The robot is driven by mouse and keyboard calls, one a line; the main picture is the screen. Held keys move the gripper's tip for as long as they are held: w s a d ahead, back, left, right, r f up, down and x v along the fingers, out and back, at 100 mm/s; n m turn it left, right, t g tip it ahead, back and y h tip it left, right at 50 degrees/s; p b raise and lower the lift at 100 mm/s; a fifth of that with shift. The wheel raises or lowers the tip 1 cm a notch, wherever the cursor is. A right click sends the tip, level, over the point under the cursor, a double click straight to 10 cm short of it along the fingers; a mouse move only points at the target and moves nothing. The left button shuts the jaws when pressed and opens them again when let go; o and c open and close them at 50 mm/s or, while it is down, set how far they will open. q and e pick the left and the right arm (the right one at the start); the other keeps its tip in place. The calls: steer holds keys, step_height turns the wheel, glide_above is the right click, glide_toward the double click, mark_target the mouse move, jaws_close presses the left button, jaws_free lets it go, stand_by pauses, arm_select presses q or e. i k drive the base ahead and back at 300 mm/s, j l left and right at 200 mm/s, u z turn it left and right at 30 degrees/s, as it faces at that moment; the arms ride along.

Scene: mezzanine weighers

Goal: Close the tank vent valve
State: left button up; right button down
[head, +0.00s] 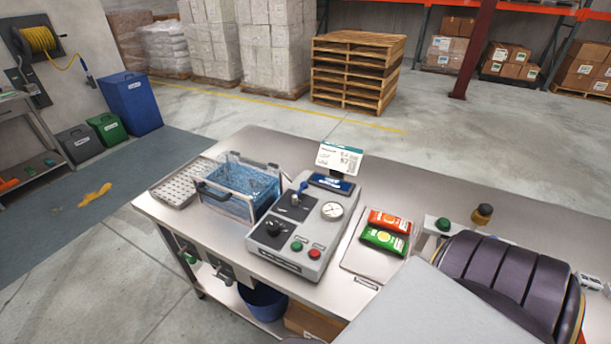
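A grey control box (277,250) stands on the steel bench. A small valve with a blue handle (303,187) sits on a dark plate at its upper left; I cannot tell whether it is open or shut. The box also has a round dial gauge (332,211), a black knob (274,228), a green button (296,246) and a red button (314,254). A clear tank with blue contents (240,188) and a dark handle stands left of the box. Neither of my grippers shows in the head view.
A perforated tray (181,184) lies left of the tank. A display (339,159) stands behind the box. Red (389,221) and green (384,239) packets lie on a plate at right. A dark ribbed belt (512,276) fills the lower right. Fittings (222,272) stick out below the bench's front edge.

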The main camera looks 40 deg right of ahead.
mark_target(304, 185)
steer(key=z, duration=1.3)
steer(key=k+l+u, duration=0.1)
steer(key=u, duration=0.4)
steer(key=k+u, duration=0.15)
steer(key=u, duration=0.35)
steer(key=k+u, duration=0.15)
steer(key=u, duration=0.3)
